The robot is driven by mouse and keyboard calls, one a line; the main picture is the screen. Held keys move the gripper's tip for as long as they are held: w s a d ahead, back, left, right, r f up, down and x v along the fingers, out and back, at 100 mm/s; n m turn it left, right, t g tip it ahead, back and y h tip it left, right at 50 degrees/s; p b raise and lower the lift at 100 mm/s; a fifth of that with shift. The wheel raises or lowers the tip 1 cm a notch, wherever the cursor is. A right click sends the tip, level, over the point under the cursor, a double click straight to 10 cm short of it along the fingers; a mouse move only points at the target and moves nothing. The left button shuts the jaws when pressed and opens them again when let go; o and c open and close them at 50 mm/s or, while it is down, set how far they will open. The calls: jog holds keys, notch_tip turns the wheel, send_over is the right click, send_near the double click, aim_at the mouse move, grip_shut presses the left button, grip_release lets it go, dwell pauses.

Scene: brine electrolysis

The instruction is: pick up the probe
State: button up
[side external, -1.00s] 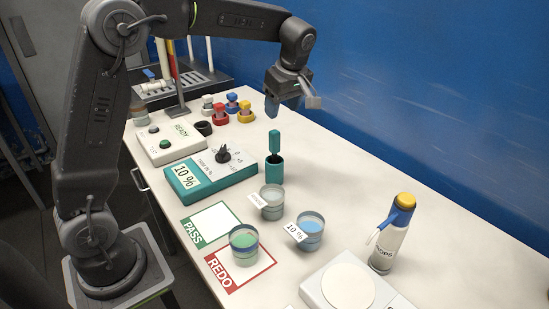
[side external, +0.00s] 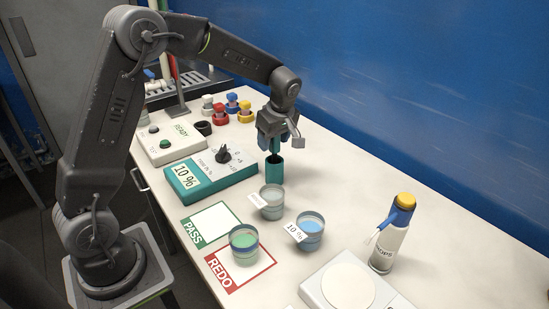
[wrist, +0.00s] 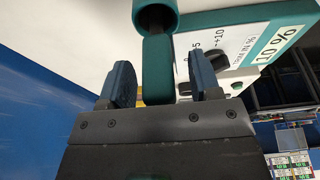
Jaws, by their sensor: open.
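The probe (side external: 272,147) is a teal handle with a dark shaft, standing upright in a teal cylindrical holder (side external: 274,170). My gripper (side external: 269,142) is open over the top of the probe. In the wrist view the probe handle (wrist: 157,70) lies between the two blue fingers of my gripper (wrist: 162,82), with a gap on each side. The holder (wrist: 154,14) shows at the top of the wrist view. In the side view the fingers hide much of the probe handle.
A teal meter box (side external: 212,181) reading 10 % stands left of the holder. Two cups, one grey (side external: 271,203) and one blue (side external: 311,231), stand in front of it. A dropper bottle (side external: 391,238) and a white scale (side external: 347,287) are at right. The table by the blue wall is clear.

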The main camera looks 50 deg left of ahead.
jog(key=shift+c, duration=0.4)
jog(key=shift+r, duration=0.1)
grip_shut()
